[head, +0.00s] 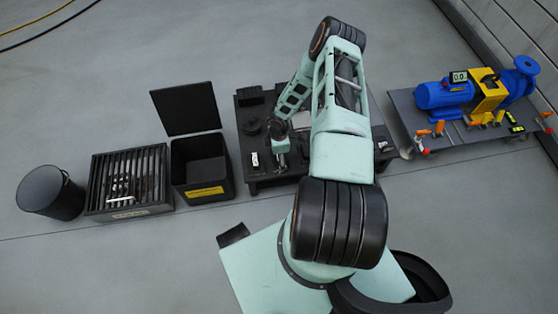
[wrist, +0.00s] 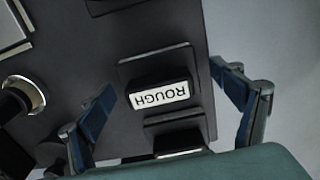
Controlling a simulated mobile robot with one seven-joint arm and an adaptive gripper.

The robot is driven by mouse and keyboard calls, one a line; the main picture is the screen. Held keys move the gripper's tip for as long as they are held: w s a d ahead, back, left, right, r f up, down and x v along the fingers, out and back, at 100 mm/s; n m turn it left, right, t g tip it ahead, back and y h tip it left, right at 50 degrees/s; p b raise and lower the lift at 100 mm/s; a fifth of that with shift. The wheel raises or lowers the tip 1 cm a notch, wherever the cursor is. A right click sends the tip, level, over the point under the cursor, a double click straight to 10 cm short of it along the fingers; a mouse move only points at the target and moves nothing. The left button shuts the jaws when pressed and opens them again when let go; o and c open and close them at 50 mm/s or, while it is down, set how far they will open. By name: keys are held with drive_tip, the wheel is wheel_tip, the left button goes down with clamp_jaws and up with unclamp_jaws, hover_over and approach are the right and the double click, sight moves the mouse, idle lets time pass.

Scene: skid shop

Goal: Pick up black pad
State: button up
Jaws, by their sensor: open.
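In the wrist view, a black block (wrist: 160,78) with a white label reading ROUGH, upside down, sits on a dark square plate (wrist: 140,65). It is the likeliest black pad, but I cannot be sure. My gripper (wrist: 162,82) is open, with one finger on each side of the block and clear gaps between. Nothing is held. In the head view, my gripper (head: 281,158) is low over the left part of the dark table (head: 262,183). My arm hides much of the tabletop and any pad under it.
Another dark block (wrist: 178,137) lies close below the labelled one. A metallic round part (wrist: 22,93) is at the left. Left of the table stand a lidded black box (head: 203,170), a grated crate (head: 130,183) and a round bin (head: 45,192). A pump cart (head: 465,125) stands right.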

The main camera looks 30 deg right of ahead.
drive_tip(key=shift+c, duration=0.4)
drive_tip(key=c, duration=1.3)
